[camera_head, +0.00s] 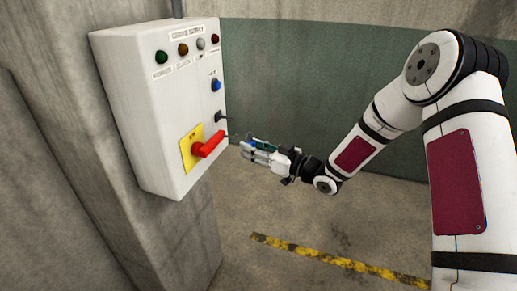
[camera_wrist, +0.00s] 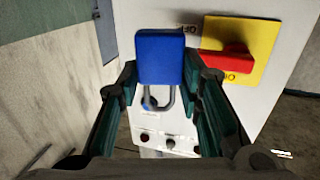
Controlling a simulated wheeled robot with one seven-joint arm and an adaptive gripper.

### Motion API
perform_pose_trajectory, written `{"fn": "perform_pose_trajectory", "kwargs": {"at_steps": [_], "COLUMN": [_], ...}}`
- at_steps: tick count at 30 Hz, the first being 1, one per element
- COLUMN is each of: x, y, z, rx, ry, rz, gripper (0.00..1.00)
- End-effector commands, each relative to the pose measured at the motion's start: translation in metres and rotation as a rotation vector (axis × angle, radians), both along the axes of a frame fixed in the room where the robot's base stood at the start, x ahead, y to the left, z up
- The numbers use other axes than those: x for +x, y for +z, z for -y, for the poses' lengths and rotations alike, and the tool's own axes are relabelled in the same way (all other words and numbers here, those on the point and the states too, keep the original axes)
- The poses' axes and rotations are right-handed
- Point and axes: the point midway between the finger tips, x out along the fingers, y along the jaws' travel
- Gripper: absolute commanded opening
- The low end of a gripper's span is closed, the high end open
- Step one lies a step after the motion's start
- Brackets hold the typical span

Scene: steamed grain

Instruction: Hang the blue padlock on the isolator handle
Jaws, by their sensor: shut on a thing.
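The blue padlock (camera_wrist: 160,57) is between my fingertips in the wrist view, with its grey shackle toward the picture's bottom, where the panel's lamps also show. In the head view only a small blue patch of the padlock (camera_head: 250,144) shows among the fingers. My gripper (camera_head: 257,152) is shut on it, just right of the panel front. The red isolator handle (camera_head: 209,145) sticks out from a yellow plate (camera_head: 188,155) low on the panel. In the wrist view the red handle (camera_wrist: 228,62) is right of the padlock, with a visible gap between them.
The white panel box (camera_head: 150,140) hangs on a concrete pillar. A dark peg-like part (camera_head: 220,116) juts out above the handle. Several lamps and a blue button (camera_head: 215,85) are higher up. Open floor lies below my gripper, with a yellow-black stripe (camera_head: 330,258).

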Motion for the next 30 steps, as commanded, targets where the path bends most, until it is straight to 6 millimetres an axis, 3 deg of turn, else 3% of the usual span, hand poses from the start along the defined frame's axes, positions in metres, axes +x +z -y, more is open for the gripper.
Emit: {"fn": "perform_pose_trajectory", "kwargs": {"at_steps": [30], "x": [0.019], "y": [-0.007], "z": [-0.051], "rx": [0.001], "ry": [0.001], "rz": [0.001], "gripper": [0.03]}}
